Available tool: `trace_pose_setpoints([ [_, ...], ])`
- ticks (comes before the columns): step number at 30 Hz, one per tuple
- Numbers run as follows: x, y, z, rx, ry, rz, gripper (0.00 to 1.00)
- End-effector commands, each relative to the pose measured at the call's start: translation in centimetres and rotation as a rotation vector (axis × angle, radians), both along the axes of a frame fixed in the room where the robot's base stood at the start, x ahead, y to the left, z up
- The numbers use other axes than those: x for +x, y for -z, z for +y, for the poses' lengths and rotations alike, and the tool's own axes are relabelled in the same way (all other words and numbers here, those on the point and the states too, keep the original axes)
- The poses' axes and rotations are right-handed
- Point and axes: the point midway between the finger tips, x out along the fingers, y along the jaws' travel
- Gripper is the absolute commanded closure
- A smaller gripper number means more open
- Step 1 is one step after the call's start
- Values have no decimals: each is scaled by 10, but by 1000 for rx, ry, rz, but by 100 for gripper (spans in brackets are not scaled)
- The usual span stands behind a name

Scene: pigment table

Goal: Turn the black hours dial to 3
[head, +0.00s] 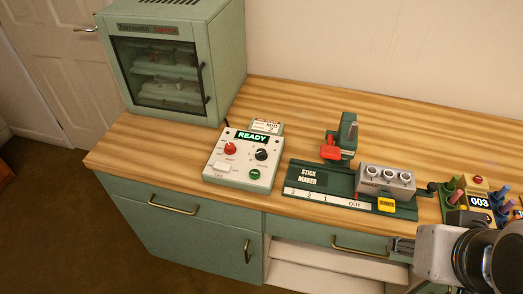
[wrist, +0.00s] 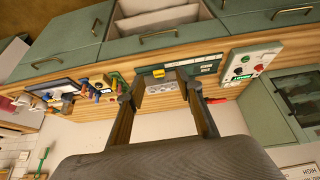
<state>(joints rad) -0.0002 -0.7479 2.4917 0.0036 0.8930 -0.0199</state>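The black hours dial (head: 261,155) sits on the right of a white control box (head: 222,168) with a lit READY display (head: 252,136). A red dial (head: 230,148) is to its left and a green button (head: 254,174) is below it. The dial's setting is too small to read. The box also shows at the right of the wrist view (wrist: 236,72). My gripper (wrist: 155,84) is open and empty, its two fingers wide apart. In the head view my gripper (head: 402,246) is at the lower right, well apart from the box.
A green stick maker (head: 300,178) with a red handle (head: 330,148) stands right of the box. A grey block with round holes (head: 386,180) and coloured pegs (head: 451,190) are further right. A green oven cabinet (head: 228,60) stands behind left. Wood at the table's left is clear.

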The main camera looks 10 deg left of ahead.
Motion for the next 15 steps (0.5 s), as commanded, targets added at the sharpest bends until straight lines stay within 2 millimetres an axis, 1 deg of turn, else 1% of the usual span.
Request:
trace_pose_setpoints([
  [5,26,-24,7,-18,-71,-55,64],
  [9,56,-45,16,-29,-135,-94,64],
  [15,100,-68,34,-40,-224,-128,64],
])
